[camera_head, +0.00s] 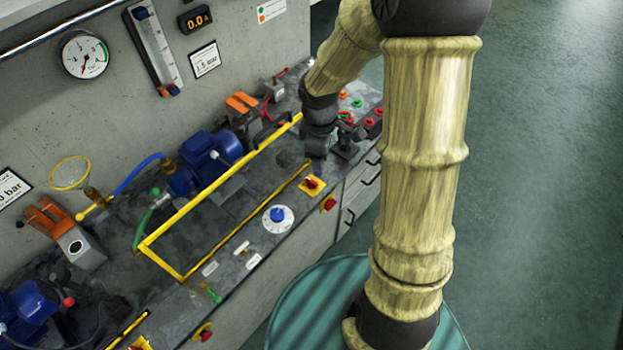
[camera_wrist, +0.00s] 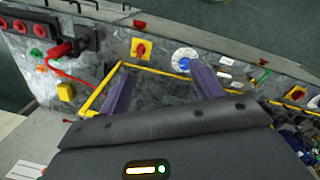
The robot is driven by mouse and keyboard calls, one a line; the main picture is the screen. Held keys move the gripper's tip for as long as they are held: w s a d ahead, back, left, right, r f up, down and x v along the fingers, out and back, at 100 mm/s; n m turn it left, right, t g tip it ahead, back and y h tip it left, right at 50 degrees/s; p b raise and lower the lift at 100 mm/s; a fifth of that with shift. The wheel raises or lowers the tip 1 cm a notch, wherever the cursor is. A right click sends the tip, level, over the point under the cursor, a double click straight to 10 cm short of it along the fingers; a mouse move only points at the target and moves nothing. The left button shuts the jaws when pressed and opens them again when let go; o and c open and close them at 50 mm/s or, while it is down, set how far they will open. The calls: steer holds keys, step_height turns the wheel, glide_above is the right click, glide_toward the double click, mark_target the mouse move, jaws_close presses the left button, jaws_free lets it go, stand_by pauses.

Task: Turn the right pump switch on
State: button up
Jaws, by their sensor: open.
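The right pump switch (camera_head: 312,185) is a red knob on a yellow square plate, near the front edge of the grey bench. It also shows in the wrist view (camera_wrist: 140,48), upper left of centre, in front of the fingers. My gripper (camera_head: 326,152) is just behind and right of the switch in the head view, above the bench top. In the wrist view my gripper (camera_wrist: 163,86) has its two purple-grey fingers wide apart with nothing between them. No contact with the switch shows. A second red-and-yellow switch (camera_head: 142,343) is at the lower left edge.
A yellow rail frame (camera_head: 214,196) stands on the bench, close by my gripper. A white dial with a blue knob (camera_head: 278,218) is left of the switch. A blue pump (camera_head: 205,160) is behind. Red buttons (camera_head: 369,122) crowd the right end. The floor at right is clear.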

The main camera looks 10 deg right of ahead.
mark_target(312, 181)
steer(key=w+f+n, duration=0.9)
steer(key=w+n, duration=0.2)
steer(key=n, duration=0.1)
steer(key=shift+w+d+f+n+y+b, duration=0.15)
steer(key=shift+w+f+n+y+b, duration=0.1)
steer(key=shift+f+n+y+b, duration=0.1)
step_height(312, 181, down, 17)
steer(key=p, duration=0.3)
steer(key=shift+f, duration=0.2)
steer(key=shift+c, duration=0.3)
steer(key=c, duration=0.9)
